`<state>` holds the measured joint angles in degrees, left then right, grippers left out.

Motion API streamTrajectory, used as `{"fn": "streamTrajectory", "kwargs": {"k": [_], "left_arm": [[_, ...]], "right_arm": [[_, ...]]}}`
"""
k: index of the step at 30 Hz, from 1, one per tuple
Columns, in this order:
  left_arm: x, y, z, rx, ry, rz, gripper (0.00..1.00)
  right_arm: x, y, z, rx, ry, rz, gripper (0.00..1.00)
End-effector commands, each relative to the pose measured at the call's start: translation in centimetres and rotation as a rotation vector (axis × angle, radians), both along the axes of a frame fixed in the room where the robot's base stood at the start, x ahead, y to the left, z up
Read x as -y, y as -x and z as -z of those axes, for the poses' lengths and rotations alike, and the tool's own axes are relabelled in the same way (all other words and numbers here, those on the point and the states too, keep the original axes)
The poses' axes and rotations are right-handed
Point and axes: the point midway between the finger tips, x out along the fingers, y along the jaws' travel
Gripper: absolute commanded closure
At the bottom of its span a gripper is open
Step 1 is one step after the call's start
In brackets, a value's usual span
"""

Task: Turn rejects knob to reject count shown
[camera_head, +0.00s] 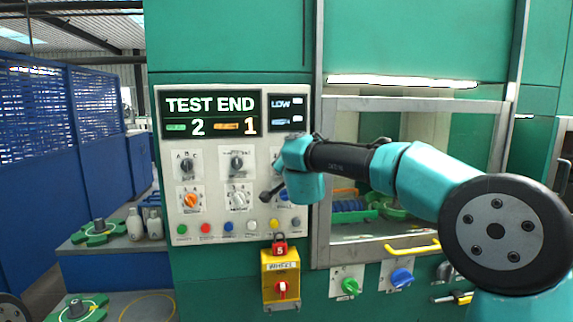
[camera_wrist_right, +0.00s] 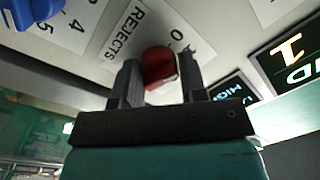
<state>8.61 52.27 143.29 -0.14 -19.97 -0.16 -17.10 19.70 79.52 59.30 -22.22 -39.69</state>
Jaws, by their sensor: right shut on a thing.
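The rejects knob (camera_wrist_right: 160,66) is red and sits on a white plate marked REJECTS (camera_wrist_right: 124,31) in the right wrist view. My right gripper (camera_wrist_right: 159,80) is shut on it, one finger on each side. A 0 shows beside the knob; its other marks and exact setting cannot be read. In the head view my right wrist (camera_head: 302,170) covers this knob. The display (camera_head: 210,114) reads TEST END, with a 2 beside a green label and a 1 beside an orange label. My left gripper is not in view.
Other knobs are close by: a black one (camera_head: 236,162), a white one (camera_head: 238,199), an orange one (camera_head: 190,200) and a blue one (camera_wrist_right: 33,12). Coloured buttons line the panel's bottom. A red lock (camera_head: 280,249) hangs above a yellow switch box (camera_head: 268,290).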

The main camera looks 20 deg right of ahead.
Motion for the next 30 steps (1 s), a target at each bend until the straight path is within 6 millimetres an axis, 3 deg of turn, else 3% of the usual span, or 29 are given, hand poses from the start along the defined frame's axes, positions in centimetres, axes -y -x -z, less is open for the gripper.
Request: {"fn": "streamTrajectory", "kwargs": {"k": [12, 29, 30], "left_arm": [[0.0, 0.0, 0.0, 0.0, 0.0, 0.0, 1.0], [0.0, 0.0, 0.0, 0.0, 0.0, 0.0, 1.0], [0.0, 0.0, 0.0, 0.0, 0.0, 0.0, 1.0]], "right_arm": [[0.12, -0.02, 0.22, 0.026, -0.253, 0.003, 0.85], [0.11, -0.03, 0.31, 0.029, -0.297, 0.003, 0.85], [0.11, -0.03, 0.31, 0.029, -0.297, 0.003, 0.57]]}}
